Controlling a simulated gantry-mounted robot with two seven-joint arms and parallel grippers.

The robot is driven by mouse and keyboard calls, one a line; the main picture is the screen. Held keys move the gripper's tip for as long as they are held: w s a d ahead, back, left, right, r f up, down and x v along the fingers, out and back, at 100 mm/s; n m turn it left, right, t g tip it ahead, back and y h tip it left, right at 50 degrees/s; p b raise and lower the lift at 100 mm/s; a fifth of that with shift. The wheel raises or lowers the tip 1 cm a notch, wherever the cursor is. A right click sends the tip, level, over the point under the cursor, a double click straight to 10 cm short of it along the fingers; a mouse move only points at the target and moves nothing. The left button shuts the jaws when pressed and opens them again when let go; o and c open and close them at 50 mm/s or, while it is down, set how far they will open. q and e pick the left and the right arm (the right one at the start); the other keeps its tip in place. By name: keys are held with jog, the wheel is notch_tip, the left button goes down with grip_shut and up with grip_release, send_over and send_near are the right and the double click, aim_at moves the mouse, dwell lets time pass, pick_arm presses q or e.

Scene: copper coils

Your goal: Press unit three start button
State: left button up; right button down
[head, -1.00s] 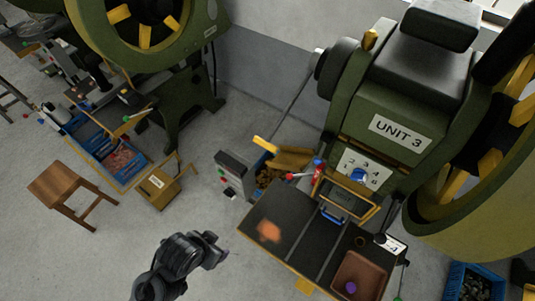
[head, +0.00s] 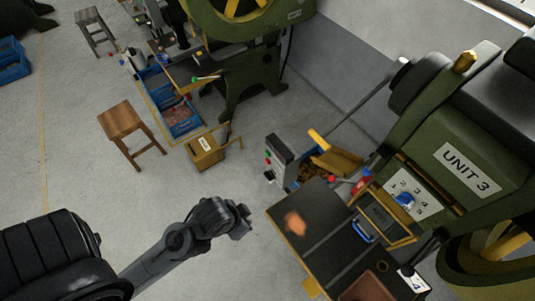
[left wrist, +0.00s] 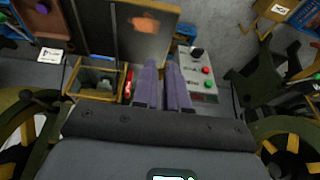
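The Unit 3 press (head: 450,150) stands at the right in the head view, with a "UNIT 3" label on its front. A grey control box (head: 282,152) with small coloured buttons stands left of the press table. In the left wrist view the box (left wrist: 190,72) lies just right of the fingers and carries a black knob (left wrist: 197,52), a red button (left wrist: 207,70) and a green button (left wrist: 208,85). My left gripper (head: 242,218) is apart from the box, below and left of it in the head view. Its two fingers (left wrist: 161,65) are close together and hold nothing visible. My right gripper is out of view.
The dark press table (head: 320,235) lies right of my left gripper. Blue bins (head: 180,118), a yellow box (head: 205,150) and a wooden stool (head: 125,125) stand on the floor at left. Open floor (head: 150,190) lies around the gripper.

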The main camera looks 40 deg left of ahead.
pick_arm(q)
grip_shut()
dwell(0.7)
dwell(0.6)
